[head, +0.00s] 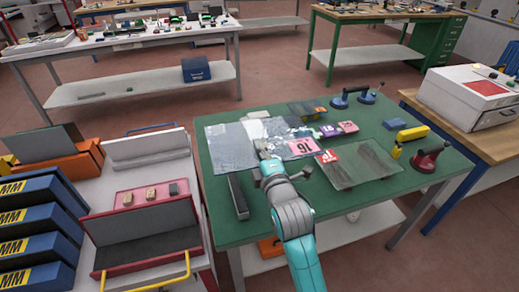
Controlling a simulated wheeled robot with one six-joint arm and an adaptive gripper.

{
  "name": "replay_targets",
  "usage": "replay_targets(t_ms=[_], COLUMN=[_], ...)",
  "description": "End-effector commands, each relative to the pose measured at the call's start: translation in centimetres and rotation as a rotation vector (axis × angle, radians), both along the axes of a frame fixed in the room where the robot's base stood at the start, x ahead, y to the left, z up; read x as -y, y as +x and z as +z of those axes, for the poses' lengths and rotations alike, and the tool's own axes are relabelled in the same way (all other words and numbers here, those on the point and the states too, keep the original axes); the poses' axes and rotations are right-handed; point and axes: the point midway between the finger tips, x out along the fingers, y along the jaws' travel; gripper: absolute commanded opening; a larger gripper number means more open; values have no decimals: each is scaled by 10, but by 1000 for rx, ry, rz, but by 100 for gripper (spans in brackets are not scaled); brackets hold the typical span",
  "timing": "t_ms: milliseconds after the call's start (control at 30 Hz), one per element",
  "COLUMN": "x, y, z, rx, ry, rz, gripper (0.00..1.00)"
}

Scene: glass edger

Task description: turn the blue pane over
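A green-topped table (225,226) stands in front of me in the head view. A bluish-grey, shiny flat sheet (228,145) lies at its left; it may be the blue pane, but I cannot tell for sure. A clear, greenish glass pane (365,165) lies at the right with a red label (327,156) at its left edge. A smaller dark pane (303,108) lies at the back, with an orange label. My gripper (266,156) is over the right front part of the bluish sheet. Its fingertips are too small to read, and contact is unclear.
A pink card marked 16 (302,147) lies right of my gripper. Blue suction lifters (357,97), a yellow object (412,133) and a red suction cup (427,159) stand at the right. A dark bar (238,196) lies front left. A white cart (148,149) adjoins the table's left side.

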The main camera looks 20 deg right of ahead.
Motion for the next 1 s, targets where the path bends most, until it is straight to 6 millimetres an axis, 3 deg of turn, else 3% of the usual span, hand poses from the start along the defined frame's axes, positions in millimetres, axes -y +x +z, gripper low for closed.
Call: replay_targets(t_ms=[1000], x=[9], y=[0], z=[18], rx=[4], ry=[1011], rz=[1], gripper=[0])
